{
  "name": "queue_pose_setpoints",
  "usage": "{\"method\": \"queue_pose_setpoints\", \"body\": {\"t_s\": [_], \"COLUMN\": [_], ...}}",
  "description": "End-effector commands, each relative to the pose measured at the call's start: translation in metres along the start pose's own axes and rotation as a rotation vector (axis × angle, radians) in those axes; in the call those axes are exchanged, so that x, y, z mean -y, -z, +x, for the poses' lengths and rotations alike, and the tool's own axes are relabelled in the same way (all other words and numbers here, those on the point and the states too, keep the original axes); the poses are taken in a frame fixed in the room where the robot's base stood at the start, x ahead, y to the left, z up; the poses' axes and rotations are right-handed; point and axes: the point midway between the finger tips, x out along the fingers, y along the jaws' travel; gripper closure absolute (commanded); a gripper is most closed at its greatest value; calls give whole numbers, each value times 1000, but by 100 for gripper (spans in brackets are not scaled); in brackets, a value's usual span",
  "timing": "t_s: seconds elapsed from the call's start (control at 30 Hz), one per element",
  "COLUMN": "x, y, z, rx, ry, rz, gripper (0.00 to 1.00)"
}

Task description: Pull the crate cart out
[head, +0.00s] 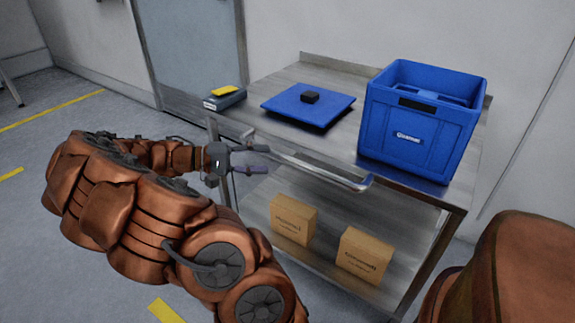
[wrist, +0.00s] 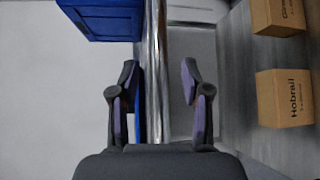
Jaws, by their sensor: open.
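The crate cart (head: 440,205) is a grey metal cart with two shelves. A metal handle bar (head: 310,170) runs along its near side. A blue crate (head: 415,125) stands on the right of the top shelf; part of it shows at the upper left of the wrist view (wrist: 100,18). My gripper (head: 262,159) is at the left end of the handle bar, with its fingers apart. In the wrist view my open gripper (wrist: 158,75) has a shiny metal strip between its fingers. I cannot tell whether either finger touches the bar.
A blue flat panel (head: 290,106) with a small black block and a grey box (head: 224,98) with a yellow item lie on the top shelf. Cardboard boxes (head: 293,218) (head: 364,255) stand on the lower shelf. A wall is behind; the floor (head: 70,240) at left is clear.

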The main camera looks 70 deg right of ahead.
Motion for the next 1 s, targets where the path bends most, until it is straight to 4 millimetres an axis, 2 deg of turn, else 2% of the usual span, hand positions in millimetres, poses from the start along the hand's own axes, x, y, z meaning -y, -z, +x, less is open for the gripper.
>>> {"method": "queue_pose_setpoints", "body": {"t_s": [0.5, 0.83, 0.87, 1.0], "x": [1, 0, 0, 0], "y": [-1, 0, 0, -1], "z": [65, 72, 72, 72], "rx": [2, -1, -1, -1], "ry": [1, 3, 3, 3], "rz": [-1, -1, -1, -1], "gripper": [53, 53, 54, 68]}}
